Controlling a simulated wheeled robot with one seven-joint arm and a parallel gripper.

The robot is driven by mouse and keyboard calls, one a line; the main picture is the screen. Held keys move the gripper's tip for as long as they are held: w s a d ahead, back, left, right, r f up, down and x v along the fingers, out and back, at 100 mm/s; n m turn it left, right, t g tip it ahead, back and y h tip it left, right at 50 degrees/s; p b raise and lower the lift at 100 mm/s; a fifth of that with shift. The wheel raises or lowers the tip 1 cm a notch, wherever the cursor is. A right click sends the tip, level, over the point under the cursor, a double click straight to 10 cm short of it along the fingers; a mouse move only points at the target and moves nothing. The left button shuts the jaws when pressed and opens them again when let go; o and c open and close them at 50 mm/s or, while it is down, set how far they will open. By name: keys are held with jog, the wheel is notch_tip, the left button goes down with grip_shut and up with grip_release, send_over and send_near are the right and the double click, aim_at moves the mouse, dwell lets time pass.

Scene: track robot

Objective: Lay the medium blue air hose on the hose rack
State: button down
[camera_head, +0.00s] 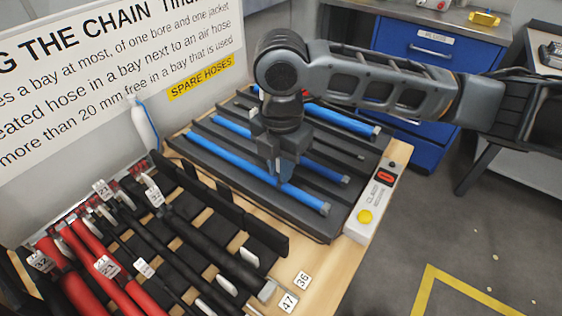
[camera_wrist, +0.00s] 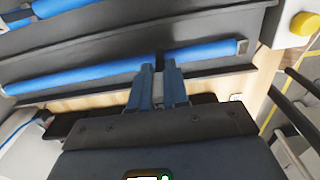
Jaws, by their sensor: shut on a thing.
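Several blue hoses lie in a dark ribbed tray (camera_head: 305,228) below a yellow "SPARE HOSES" label. My gripper (camera_head: 281,181) points down at the nearest blue hose (camera_head: 232,162) and is shut on it, right of its middle. In the wrist view the fingertips (camera_wrist: 159,66) close around this hose (camera_wrist: 90,76), which lies along the tray's edge. I cannot tell whether it is lifted. The other blue hoses (camera_head: 326,172) lie behind, partly hidden by my arm. The hose rack (camera_head: 265,232), black with bays, stands in front, holding red and black hoses.
A control box (camera_head: 375,195) with a yellow button and red display sits at the tray's right end. A wall sign (camera_head: 100,60) stands behind the rack. A white bottle (camera_head: 144,127) stands near the wall. A blue cabinet (camera_head: 420,45) is at the back. Floor at right is clear.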

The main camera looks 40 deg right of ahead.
jog(key=shift+f, duration=0.1)
jog(key=c, duration=1)
grip_release()
jog(key=shift+c, duration=0.2)
notch_tip(320, 180, up, 8)
jog(key=shift+f, duration=0.1)
